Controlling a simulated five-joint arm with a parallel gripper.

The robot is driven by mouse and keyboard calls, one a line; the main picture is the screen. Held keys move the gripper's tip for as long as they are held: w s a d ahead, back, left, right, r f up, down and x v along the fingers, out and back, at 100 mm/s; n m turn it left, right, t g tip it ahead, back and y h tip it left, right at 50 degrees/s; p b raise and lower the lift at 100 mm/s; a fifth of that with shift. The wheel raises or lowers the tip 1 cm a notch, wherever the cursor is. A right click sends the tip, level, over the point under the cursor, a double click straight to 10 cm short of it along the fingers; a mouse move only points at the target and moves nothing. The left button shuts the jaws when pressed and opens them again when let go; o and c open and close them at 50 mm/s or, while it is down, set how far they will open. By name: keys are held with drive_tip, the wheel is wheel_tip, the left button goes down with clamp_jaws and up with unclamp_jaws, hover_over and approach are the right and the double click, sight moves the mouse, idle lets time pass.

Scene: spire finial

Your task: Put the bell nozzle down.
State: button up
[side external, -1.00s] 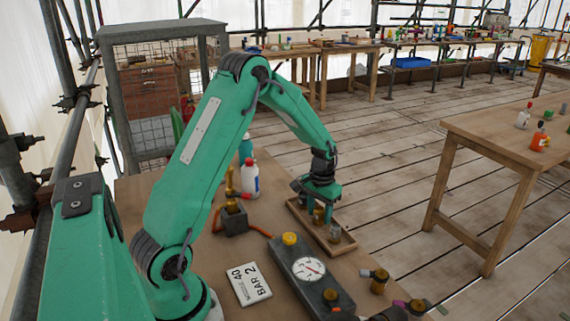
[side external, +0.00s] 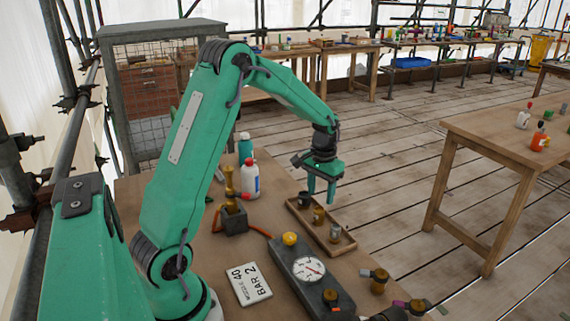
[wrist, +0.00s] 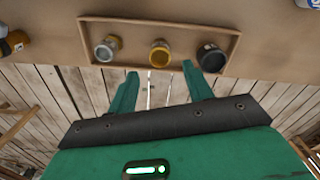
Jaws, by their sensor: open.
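A shallow wooden tray (side external: 346,245) holds three small nozzles in a row. A dark, wide-mouthed one (side external: 305,199) stands at the far end, a brass one (side external: 318,214) in the middle and a silver-grey one (side external: 335,232) at the near end. The dark one looks most bell-like, but I cannot be sure which is the bell nozzle. In the wrist view the dark one (wrist: 210,56) is at the right, the brass one (wrist: 160,54) in the middle and the silver one (wrist: 106,48) at the left. My gripper (side external: 321,197) is open and empty, raised above the tray (wrist: 236,45).
A gauge block (side external: 309,270), a sign card (side external: 249,284) and a brass fitting in a dark block (side external: 233,218) share the bench. Another brass fitting (side external: 379,281) lies right of the gauge.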

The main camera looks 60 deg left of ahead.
sight(320, 210)
drive_tip(key=shift+r, duration=2.65)
drive_tip(key=s+d+r+m+t, duration=0.2)
drive_tip(key=s+d+r+t, duration=0.1)
drive_tip(key=s+d+r, duration=0.75)
drive_tip(key=s+d+m+t, duration=0.1)
drive_tip(key=s+d+t, duration=0.1)
drive_tip(key=s+d, duration=0.4)
drive_tip(key=s, duration=0.4)
drive_tip(key=shift+s+m+t, duration=0.2)
drive_tip(key=shift+m+t, duration=0.1)
drive_tip(key=shift+w, duration=0.15)
